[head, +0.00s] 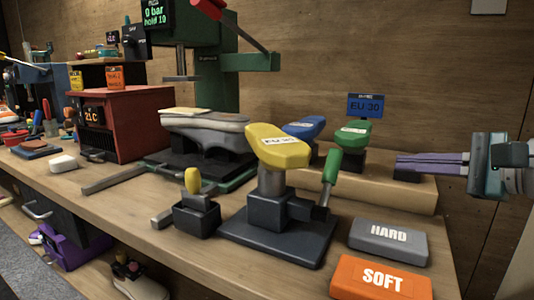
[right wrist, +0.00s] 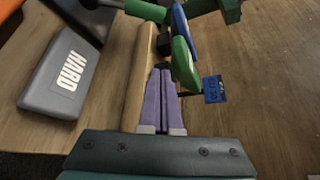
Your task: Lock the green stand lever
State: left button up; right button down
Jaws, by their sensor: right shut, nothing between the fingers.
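The green lever (head: 331,168) stands nearly upright, tilted slightly, on the right side of the dark stand (head: 280,238). A yellow shoe last (head: 278,147) marked EU sits on top of the stand. My right gripper (head: 400,166) has purple fingers, pressed together and empty. It is to the right of the lever, well apart from it, above the wooden step. In the right wrist view the shut fingers (right wrist: 157,75) point toward the green last (right wrist: 184,64), and a green handle-like piece (right wrist: 146,11) shows at the top edge. My left gripper is out of view.
Blue (head: 304,127) and green lasts stand behind on a wooden step (head: 405,193) with an EU 30 sign (head: 365,106). Grey HARD (head: 388,241) and orange SOFT (head: 380,278) blocks lie at front right. A small dark holder (head: 197,216) stands left of the stand.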

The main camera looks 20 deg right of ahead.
aim_at(329, 179)
jog(key=b+x, duration=0.3)
jog(key=x, duration=0.7)
jog(key=a+p, duration=0.1)
jog(key=s+a+r+p, duration=0.1)
jog(key=p, duration=0.1)
jog(key=a+r+p, duration=0.1)
jog(key=shift+s+p, duration=0.3)
jog(key=shift+p, duration=0.05)
jog(key=shift+a+r, duration=0.1)
jog(key=shift+a, duration=0.05)
jog(key=shift+s+a+r+n, duration=0.1)
jog(key=shift+s+r+n, duration=0.05)
jog(key=shift+n, duration=0.15)
